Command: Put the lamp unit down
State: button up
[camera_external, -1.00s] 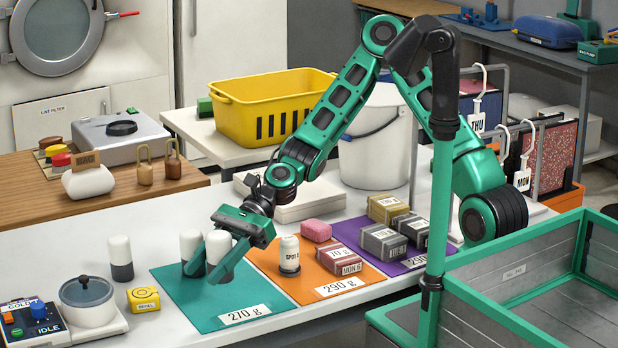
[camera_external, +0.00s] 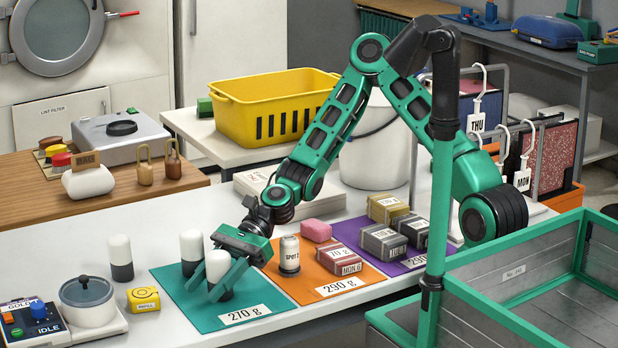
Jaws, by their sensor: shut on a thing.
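My gripper (camera_external: 213,281) is shut on a lamp unit (camera_external: 218,264), a white rounded cylinder with a dark grey base. The unit is upright over the front part of the teal mat (camera_external: 178,289) marked 270 g. Its base is partly hidden by the fingers, and I cannot tell whether it touches the mat. A second similar unit (camera_external: 191,245) stands on the mat just behind and left of it. A third (camera_external: 120,258) stands on the white table left of the mat.
A purple mat with several blocks lies beyond. A yellow tape-like box (camera_external: 143,300) and a scale with a pot (camera_external: 86,291) stand left.

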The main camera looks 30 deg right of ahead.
jog(key=o, duration=1.1)
jog(key=shift+d+r, duration=0.1)
jog(key=v, duration=1.1)
jog(key=shift+w+d+r, duration=0.1)
jog(key=shift+w+d, duration=0.05)
jog(key=shift+d, duration=0.2)
